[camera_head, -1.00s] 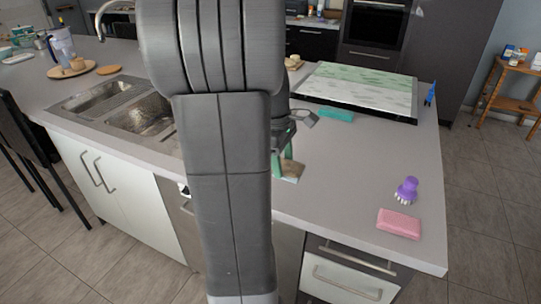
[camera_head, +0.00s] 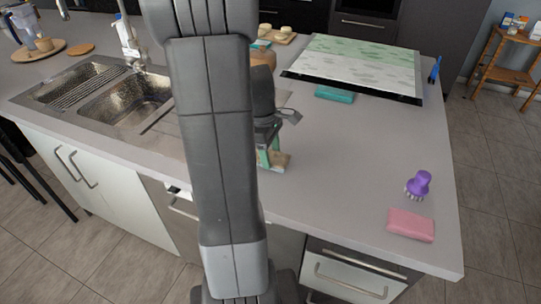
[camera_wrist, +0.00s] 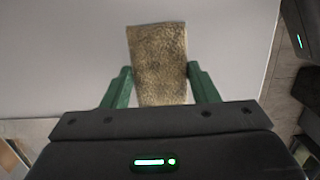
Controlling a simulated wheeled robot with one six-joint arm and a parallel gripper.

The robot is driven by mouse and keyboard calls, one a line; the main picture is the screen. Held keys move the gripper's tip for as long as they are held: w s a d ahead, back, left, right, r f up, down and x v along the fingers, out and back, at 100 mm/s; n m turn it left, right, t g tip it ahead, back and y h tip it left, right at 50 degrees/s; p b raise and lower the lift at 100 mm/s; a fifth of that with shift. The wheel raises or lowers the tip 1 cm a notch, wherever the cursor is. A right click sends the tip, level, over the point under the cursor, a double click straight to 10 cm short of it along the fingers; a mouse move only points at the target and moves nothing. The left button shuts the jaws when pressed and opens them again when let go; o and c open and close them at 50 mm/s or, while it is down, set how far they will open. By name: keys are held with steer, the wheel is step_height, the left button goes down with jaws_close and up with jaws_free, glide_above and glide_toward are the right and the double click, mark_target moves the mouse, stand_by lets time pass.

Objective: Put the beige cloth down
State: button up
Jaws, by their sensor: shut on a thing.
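The beige cloth (camera_wrist: 158,50) is between the two green fingers of my gripper (camera_wrist: 162,84) in the wrist view. My gripper is shut on the cloth, whose far part sticks out beyond the fingertips over the pale counter. In the head view a small part of the cloth (camera_head: 282,162) shows below my gripper (camera_head: 269,157), close to the counter's surface. I cannot tell whether the cloth touches the counter. My arm hides the rest of it there.
The grey counter (camera_head: 345,150) has free room right of my gripper. A pink sponge (camera_head: 411,226) and a purple brush (camera_head: 419,184) lie near its right end. A teal block (camera_head: 335,94) lies before a green-and-white board (camera_head: 355,65). A double sink (camera_head: 125,98) is at left.

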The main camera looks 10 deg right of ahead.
steer(key=shift+f, duration=0.75)
steer(key=shift+f, duration=0.2)
steer(key=o, duration=1)
steer(key=shift+r, duration=0.1)
steer(key=r, duration=0.4)
steer(key=a+r, duration=0.1)
steer(key=r, duration=0.3)
steer(key=w+r, duration=0.1)
steer(key=r, duration=0.3)
steer(key=shift+w+a+r, duration=0.1)
steer(key=shift+a, duration=0.2)
